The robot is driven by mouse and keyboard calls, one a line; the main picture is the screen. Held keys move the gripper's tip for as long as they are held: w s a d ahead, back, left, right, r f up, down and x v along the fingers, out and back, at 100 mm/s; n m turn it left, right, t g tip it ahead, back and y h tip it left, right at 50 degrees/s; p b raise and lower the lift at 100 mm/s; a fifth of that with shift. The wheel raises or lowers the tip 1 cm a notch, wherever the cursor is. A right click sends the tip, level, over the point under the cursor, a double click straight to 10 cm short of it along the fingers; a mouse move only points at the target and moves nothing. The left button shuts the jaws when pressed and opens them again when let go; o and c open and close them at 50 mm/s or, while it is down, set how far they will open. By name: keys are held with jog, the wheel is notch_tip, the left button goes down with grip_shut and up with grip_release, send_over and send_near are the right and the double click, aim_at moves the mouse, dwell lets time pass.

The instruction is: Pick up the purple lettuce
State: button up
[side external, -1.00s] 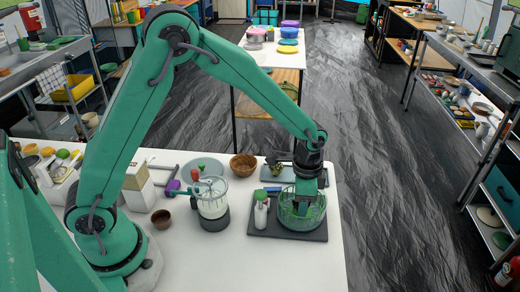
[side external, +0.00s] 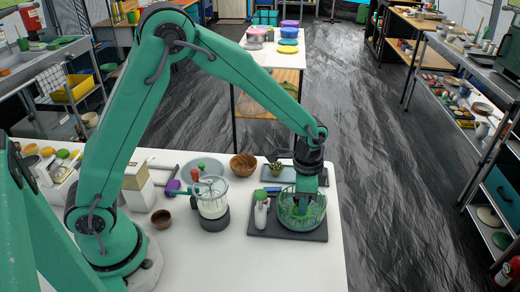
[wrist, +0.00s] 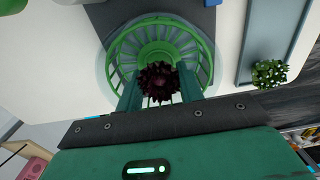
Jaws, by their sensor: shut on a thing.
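The purple lettuce (wrist: 158,82) is a dark, ruffled head between the two fingers of my gripper (wrist: 159,88) in the wrist view. The fingers are shut on it, one on each side. Behind it is a green slatted basket (wrist: 124,52) inside a clear round bowl. In the side view my gripper (side external: 304,207) points down into the clear bowl with the green basket (side external: 287,217), which stands on a dark mat (side external: 262,231). The lettuce cannot be made out in the side view; the gripper and bowl walls hide it.
A white bottle with a green top (side external: 261,214) stands just left of the bowl. A blender-like jar (side external: 211,205), a wooden bowl (side external: 243,165) and a small brown cup (side external: 161,219) are further left. A tray with a small plant (side external: 277,168) lies behind. The table's front middle is clear.

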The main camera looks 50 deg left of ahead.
jog(key=shift+r, duration=3.9)
